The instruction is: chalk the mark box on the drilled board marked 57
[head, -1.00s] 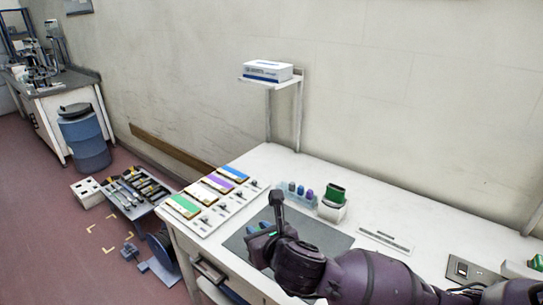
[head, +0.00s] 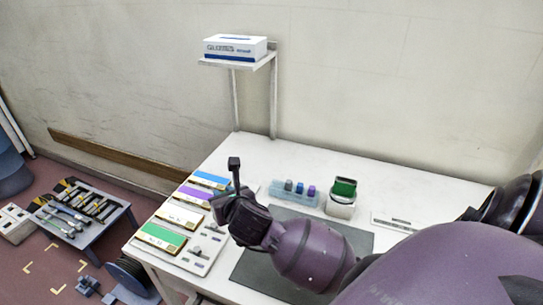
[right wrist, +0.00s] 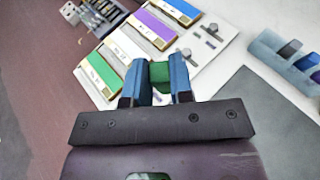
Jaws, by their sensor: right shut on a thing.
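Several boards lie in a row on the left of the bench: green (head: 160,235), white (head: 180,214), purple (head: 196,195) and blue (head: 210,179). In the right wrist view the green board (right wrist: 98,72) and white board (right wrist: 118,44) carry small numbers that I cannot read surely. My right gripper (right wrist: 161,76) is shut on a green block (right wrist: 159,72), apparently chalk, between its blue fingers. In the head view this gripper (head: 219,205) is over the right side of the boards, hiding part of them. My left gripper is not in view.
A clear tray (head: 276,192) with grey, blue and purple pieces stands behind the dark mat (head: 262,262). A white holder (head: 339,208) with a green-topped thing stands right of it. A shelf (head: 240,60) bears a white box. A tool table (head: 88,228) is on the left.

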